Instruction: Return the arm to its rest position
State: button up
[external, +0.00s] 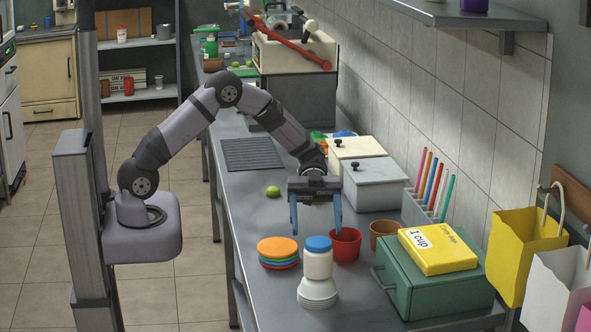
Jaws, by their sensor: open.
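My gripper (315,216) hangs over the metal counter, pointing down, with its two blue fingers spread apart. Nothing shows between the fingers. The right finger is close to a red cup (345,249), which stands just behind and to the right; I cannot tell if they touch. A white jar with a blue lid (318,260) stands in front of the gripper, on or just behind an upturned white funnel-like piece (317,291). My arm arches over the counter from its base at the left.
A stack of coloured discs (278,252) and a lime (272,191) lie left of the gripper. White lidded boxes (374,183), a brown cup (383,235), straws in a holder (432,184) and a green box (433,278) bearing a yellow box (437,250) stand right. Counter (235,205) has free room left.

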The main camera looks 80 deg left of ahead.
jog(key=w+a+r+n+t+y+p, duration=0.1)
jog(key=w+r+n+t+y+p, duration=0.2)
jog(key=w+t, duration=0.75)
jog(key=w+a+r+n+t+y, duration=0.1)
jog(key=w+a+n+t+y, duration=0.1)
jog(key=a+n+y, duration=0.85)
jog(key=s+a+f+n+g+y+p, duration=0.1)
jog(key=s+a+f+n+g, duration=0.15)
jog(key=s, duration=0.45)
jog(key=s+a+f+n+g+y, duration=0.1)
jog(key=s+a+f+g, duration=0.1)
jog(key=s+a, duration=0.35)
jog(key=s+d+f+n+g, duration=0.1)
jog(key=s+d+g, duration=0.1)
jog(key=s, duration=0.7)
jog(key=s+d+f+n+g+h, duration=0.1)
jog(key=s+d+g, duration=0.2)
jog(key=s, duration=0.7)
jog(key=shift+d+n+g+p, duration=0.15)
jog(key=shift+n+g+p, duration=0.25)
jog(key=shift+p, duration=0.05)
